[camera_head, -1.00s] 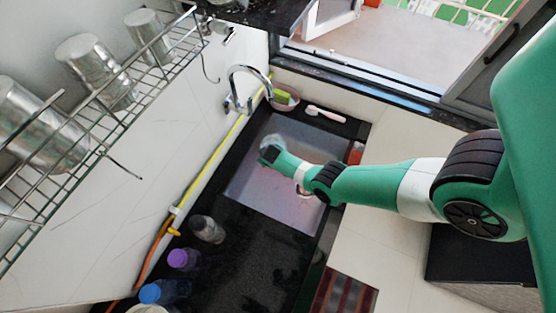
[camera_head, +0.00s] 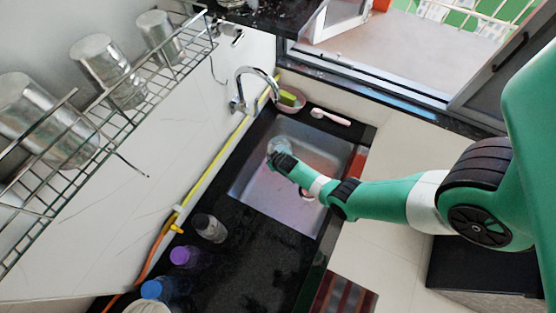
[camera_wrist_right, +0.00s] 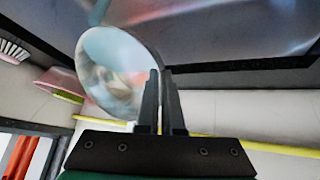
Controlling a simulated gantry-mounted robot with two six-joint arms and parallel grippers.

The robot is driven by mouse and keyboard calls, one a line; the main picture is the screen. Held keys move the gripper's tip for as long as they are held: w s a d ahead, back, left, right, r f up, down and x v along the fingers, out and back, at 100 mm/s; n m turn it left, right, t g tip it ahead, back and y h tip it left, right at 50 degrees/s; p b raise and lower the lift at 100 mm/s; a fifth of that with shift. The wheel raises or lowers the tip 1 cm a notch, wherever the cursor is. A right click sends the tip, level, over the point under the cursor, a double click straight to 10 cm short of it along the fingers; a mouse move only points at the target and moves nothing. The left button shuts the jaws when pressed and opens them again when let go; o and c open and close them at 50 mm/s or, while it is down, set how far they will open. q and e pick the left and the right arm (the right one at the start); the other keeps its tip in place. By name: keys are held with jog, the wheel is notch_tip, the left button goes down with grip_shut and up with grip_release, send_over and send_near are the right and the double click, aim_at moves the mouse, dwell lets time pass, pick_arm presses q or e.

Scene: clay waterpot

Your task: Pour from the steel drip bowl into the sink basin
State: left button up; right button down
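My right gripper (camera_head: 283,160) is over the far-left part of the steel sink basin (camera_head: 262,190), which is set in the black counter. In the right wrist view its two dark fingers (camera_wrist_right: 160,100) are close together at the edge of the round, shiny steel drip bowl (camera_wrist_right: 112,72). They look shut on its rim. The bowl appears as a large reflective disc there, tipped on its side. In the head view the bowl (camera_head: 279,147) is a small pale shape partly hidden by the gripper. Its contents cannot be made out. My left gripper is not in view.
The faucet (camera_head: 250,85) stands left of the basin's far end. A pink dish with a green sponge (camera_head: 288,98) and a pink-white brush (camera_head: 330,116) lie behind it. Several bottles (camera_head: 190,257) stand on the near-left counter. A wire rack (camera_head: 110,125) hangs on the left wall.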

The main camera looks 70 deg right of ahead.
jog(key=shift+r, duration=0.1)
dwell(0.5)
jog(key=shift+s+t, duration=0.2)
jog(key=shift+t, duration=0.3)
jog(key=shift+r, duration=0.15)
jog(key=shift+s+a+t+h+b, duration=0.1)
jog(key=shift+s+t+h+b, duration=0.15)
jog(key=shift+t+b, duration=0.2)
jog(key=shift+r+m+t, duration=0.1)
jog(key=shift+m+t, duration=0.2)
jog(key=shift+t, duration=0.05)
